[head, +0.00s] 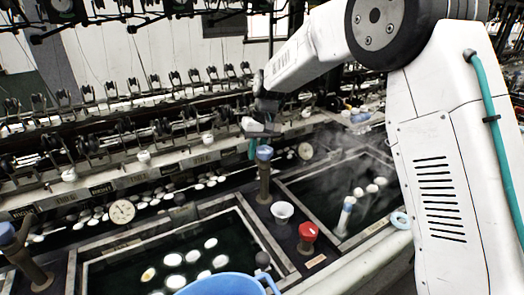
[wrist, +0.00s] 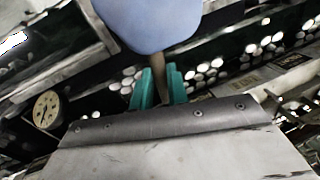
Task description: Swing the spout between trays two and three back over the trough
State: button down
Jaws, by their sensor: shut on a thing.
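The spout (head: 264,180) is a brown upright post with a blue top, standing on the divider between two dark water trays. My gripper (head: 257,148) is at its upper end in the head view. In the wrist view, my gripper's teal fingers (wrist: 160,88) are closed around a brown stem (wrist: 159,65) below a large blue-grey part (wrist: 150,22). The left tray (head: 255,222) holds several white cocoons. The right tray (head: 290,190) steams. A trough-like channel with white cocoons (head: 85,216) runs behind the trays. Which way the spout's outlet points is hard to tell.
A blue bowl (head: 222,286) is at the front. Gauges (head: 122,211) and a row of reeling fittings (head: 150,150) line the back. Another blue-topped post (head: 30,268) stands far left.

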jog(key=shift+s+a+n, duration=0.15)
jog(key=shift+a+n, duration=0.25)
jog(key=shift+n, duration=0.3)
jog(key=c, duration=1.4)
grip_release()
jog(key=shift+o, duration=0.2)
notch_tip(320, 180, up, 8)
jog(key=d, duration=0.1)
jog(key=shift+w+d+f, duration=0.15)
jog(key=shift+w+d, duration=0.05)
jog(key=shift+w, duration=0.1)
